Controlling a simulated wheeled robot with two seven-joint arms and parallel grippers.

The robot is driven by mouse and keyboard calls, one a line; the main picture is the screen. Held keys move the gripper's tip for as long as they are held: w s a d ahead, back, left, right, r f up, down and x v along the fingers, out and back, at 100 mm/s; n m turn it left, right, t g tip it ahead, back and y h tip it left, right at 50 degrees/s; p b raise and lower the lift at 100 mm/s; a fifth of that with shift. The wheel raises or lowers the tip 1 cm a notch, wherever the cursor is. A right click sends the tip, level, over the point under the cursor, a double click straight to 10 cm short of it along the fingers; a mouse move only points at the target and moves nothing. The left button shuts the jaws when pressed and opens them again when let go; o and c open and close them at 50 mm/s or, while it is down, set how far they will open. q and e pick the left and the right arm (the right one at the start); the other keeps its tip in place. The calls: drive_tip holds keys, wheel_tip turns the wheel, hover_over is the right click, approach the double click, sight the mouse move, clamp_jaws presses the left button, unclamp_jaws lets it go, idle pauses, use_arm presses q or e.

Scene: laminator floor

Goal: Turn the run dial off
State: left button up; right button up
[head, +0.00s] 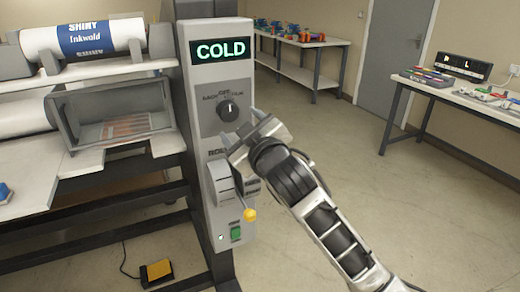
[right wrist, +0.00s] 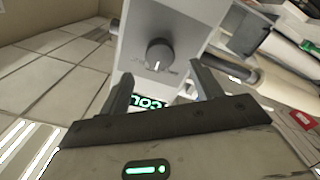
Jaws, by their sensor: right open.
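The run dial (head: 228,110) is a round black knob on the grey front of the control column (head: 222,80), below a display (head: 220,50) reading COLD in green. Its white mark points roughly upward in the head view; the small lettering around it is hard to read. In the right wrist view the dial (right wrist: 159,55) shows beyond my fingertips. My right gripper (head: 243,135) is close to the column, just below and to the right of the dial. Its fingers (right wrist: 161,88) are apart with nothing between them, and they do not touch the dial. My left gripper is out of view.
A lever with a yellow knob (head: 249,215) and a green switch (head: 236,233) sit lower on the column. The laminator's film roll (head: 85,38) is at left. A yellow pedal (head: 157,271) lies on the floor. Side tables stand behind; the floor at right is clear.

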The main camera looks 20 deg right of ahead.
drive_tip(key=s+b, duration=0.1)
drive_tip(key=s, duration=0.9)
drive_tip(key=shift+d, duration=0.15)
drive_tip(key=s+a+f+m+g+y, duration=0.1)
drive_tip(key=s+f+g, duration=0.1)
drive_tip(key=f, duration=0.9)
drive_tip(key=s+a+f+m+g, duration=0.1)
drive_tip(key=s+f+g, duration=0.15)
drive_tip(key=f, duration=0.85)
drive_tip(key=s+a+f+m+g+y, duration=0.1)
drive_tip(key=s+f+m+g, duration=0.1)
drive_tip(key=s+f, duration=1)
wheel_tip(320, 180, down, 3)
drive_tip(key=shift+s+a+m+g, duration=0.2)
drive_tip(key=shift+a+m+g, duration=0.15)
drive_tip(key=shift+g, duration=0.3)
